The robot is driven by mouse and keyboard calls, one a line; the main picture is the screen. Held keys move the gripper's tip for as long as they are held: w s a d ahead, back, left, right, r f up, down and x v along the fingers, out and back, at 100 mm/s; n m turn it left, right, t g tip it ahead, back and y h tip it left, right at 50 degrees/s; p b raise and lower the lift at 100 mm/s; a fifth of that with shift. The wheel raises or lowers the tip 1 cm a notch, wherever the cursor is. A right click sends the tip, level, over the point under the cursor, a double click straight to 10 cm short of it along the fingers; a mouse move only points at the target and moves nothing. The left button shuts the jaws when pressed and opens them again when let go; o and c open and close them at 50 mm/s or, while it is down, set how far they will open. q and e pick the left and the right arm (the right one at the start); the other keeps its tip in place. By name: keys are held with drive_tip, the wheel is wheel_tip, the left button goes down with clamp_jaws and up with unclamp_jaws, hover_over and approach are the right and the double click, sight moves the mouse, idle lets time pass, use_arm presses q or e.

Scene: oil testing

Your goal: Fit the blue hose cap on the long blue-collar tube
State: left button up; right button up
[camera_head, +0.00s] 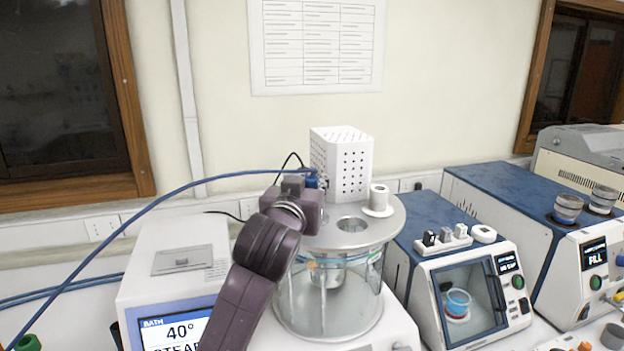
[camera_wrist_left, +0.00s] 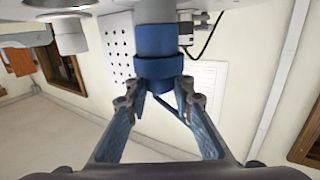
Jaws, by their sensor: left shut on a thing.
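In the wrist view, my left gripper (camera_wrist_left: 158,92) is shut on the blue hose cap (camera_wrist_left: 158,72). The cap lines up with a blue collar (camera_wrist_left: 156,42) on a grey tube (camera_wrist_left: 154,12), and they appear to touch. I cannot tell how far the cap is on. In the head view, my left gripper (camera_head: 310,186) is at the rear left of the glass bath's round lid (camera_head: 345,228), and mostly hides the tube. The blue hose (camera_head: 170,196) arcs from lower left to a small blue part (camera_head: 311,176) at the gripper. My right gripper is not in view.
A white perforated box (camera_head: 342,165) stands close behind the gripper. A white ringed plug (camera_head: 379,200) and an open hole (camera_head: 352,224) are on the lid. The bath unit (camera_head: 172,285) is at left; blue-topped machines (camera_head: 520,210) stand at right.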

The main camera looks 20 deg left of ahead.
use_arm(q)
drive_tip(key=shift+f+b, duration=0.4)
drive_tip(key=shift+f, duration=0.2)
drive_tip(key=o, duration=0.7)
drive_tip(key=shift+o, duration=0.2)
drive_tip(key=shift+s, duration=0.15)
drive_tip(key=s+p, duration=0.3)
drive_tip(key=s, duration=0.7)
drive_tip(key=shift+s+d+r, duration=0.3)
drive_tip(key=shift+s+d, duration=0.1)
drive_tip(key=shift+d, duration=0.05)
